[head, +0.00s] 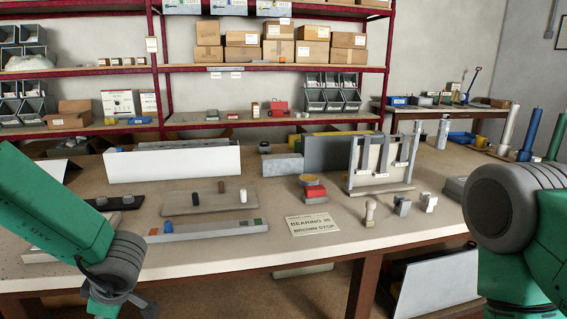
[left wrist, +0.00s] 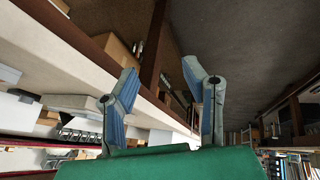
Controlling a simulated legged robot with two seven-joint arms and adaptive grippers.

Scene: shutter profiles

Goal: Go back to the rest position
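My left arm (head: 60,205) comes in from the left in the head view, hanging in front of the table's front edge. My left gripper (head: 128,301) points down at the bottom edge of that view and is partly cut off. In the left wrist view the two blue-grey fingers of my left gripper (left wrist: 160,80) are spread apart with nothing held between them. My right arm (head: 520,225) shows at the right edge in green and grey. Its gripper is outside both views.
The workbench (head: 270,247) carries a long white box (head: 175,164), a grey tray (head: 209,202), a light bar with coloured ends (head: 205,231), a label card (head: 313,224) and a metal frame stand (head: 382,187). Shelving (head: 270,69) stands behind. The left gripper is close to the bench's front edge.

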